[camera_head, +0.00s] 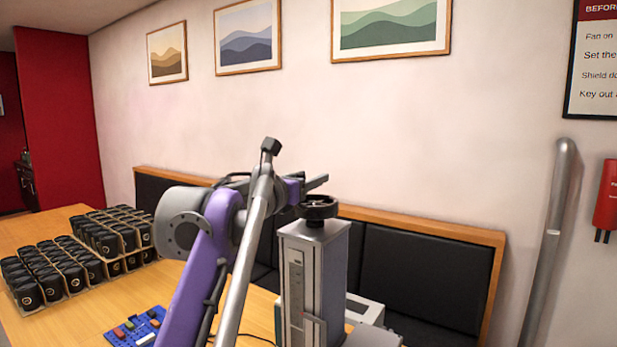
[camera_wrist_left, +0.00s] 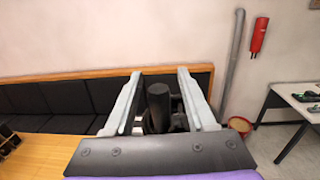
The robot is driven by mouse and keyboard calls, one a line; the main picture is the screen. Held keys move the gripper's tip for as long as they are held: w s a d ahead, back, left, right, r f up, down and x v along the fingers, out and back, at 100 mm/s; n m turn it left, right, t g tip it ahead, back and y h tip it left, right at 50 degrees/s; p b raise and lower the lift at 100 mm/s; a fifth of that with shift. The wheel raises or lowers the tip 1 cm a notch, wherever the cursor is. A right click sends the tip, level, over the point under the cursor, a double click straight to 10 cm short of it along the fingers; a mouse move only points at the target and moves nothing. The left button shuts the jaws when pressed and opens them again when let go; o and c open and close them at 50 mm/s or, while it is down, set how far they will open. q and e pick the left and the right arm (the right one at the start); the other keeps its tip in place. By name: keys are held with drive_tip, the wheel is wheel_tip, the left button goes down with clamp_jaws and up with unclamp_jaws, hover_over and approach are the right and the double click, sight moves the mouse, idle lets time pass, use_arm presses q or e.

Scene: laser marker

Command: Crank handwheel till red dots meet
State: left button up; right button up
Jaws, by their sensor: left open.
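The black handwheel (camera_head: 316,209) sits on top of the grey laser marker column (camera_head: 300,270). My left gripper (camera_head: 318,183) is at the top of the column, just above the handwheel. In the left wrist view my left gripper (camera_wrist_left: 159,76) is open, with one pale finger on each side of an upright black crank handle (camera_wrist_left: 158,100). I cannot tell whether either finger touches the handle. My right gripper is not in view.
Black cups in cardboard trays (camera_head: 75,285) stand on the wooden table (camera_head: 60,230) at the left. A blue board with coloured blocks (camera_head: 135,328) lies near the front. A padded black bench (camera_head: 420,270) runs behind the column, against the wall.

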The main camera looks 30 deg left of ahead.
use_arm(q)
drive_tip(key=shift+w, duration=0.1)
clamp_jaws()
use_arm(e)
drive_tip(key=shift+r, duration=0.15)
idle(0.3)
